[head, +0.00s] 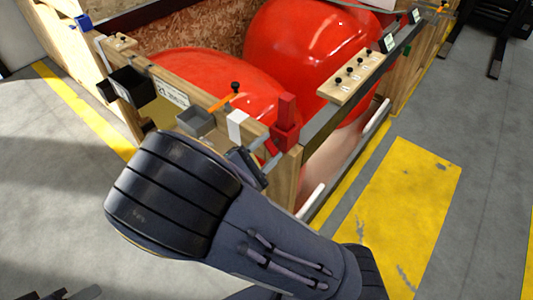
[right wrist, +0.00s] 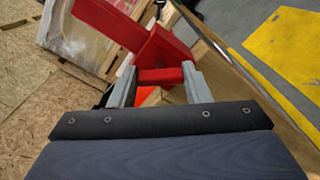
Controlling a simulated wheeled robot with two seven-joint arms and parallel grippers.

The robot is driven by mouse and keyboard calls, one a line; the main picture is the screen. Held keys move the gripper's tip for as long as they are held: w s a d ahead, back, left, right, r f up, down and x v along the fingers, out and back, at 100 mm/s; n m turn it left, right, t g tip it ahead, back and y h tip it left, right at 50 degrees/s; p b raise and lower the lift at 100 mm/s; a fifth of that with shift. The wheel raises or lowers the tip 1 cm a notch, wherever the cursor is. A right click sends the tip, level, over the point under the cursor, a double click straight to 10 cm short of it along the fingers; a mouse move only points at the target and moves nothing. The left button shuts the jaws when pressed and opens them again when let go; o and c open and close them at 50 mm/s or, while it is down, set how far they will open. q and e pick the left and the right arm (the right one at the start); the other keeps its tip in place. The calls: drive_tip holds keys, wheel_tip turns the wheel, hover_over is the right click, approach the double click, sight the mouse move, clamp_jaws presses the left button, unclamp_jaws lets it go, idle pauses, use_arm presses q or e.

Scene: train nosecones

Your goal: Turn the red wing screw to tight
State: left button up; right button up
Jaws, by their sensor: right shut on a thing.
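A red clamp-like fixture (head: 286,122) stands on the near corner of the wooden crate (head: 288,180). In the right wrist view the red fixture (right wrist: 165,48) is a blocky upright part with a flat arm reaching to the upper left. My right gripper (right wrist: 160,84) is shut on the red wing screw (right wrist: 160,76), a short red bar between its two grey fingers just below that fixture. In the head view my right gripper (head: 262,160) reaches the crate corner, and my arm hides part of the grip. My left gripper is not clearly in view.
Two large red nosecones (head: 310,40) lie inside the crate. Its near edge carries an orange-handled lever (head: 222,102), a grey box (head: 195,121) and a black box (head: 132,87). A wooden strip with several black knobs (head: 352,77) is on the right edge. Floor right of the crate is clear.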

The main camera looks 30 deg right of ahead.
drive_tip(key=shift+f+m+b, duration=0.2)
drive_tip(key=shift+m+b, duration=2.35)
drive_tip(key=shift+m, duration=1.55)
drive_tip(key=o, duration=1)
drive_tip(key=shift+r, duration=0.1)
drive_tip(key=v, duration=0.7)
drive_tip(key=shift+s+a, duration=0.2)
drive_tip(key=shift+a, duration=0.15)
drive_tip(key=shift+d, duration=0.1)
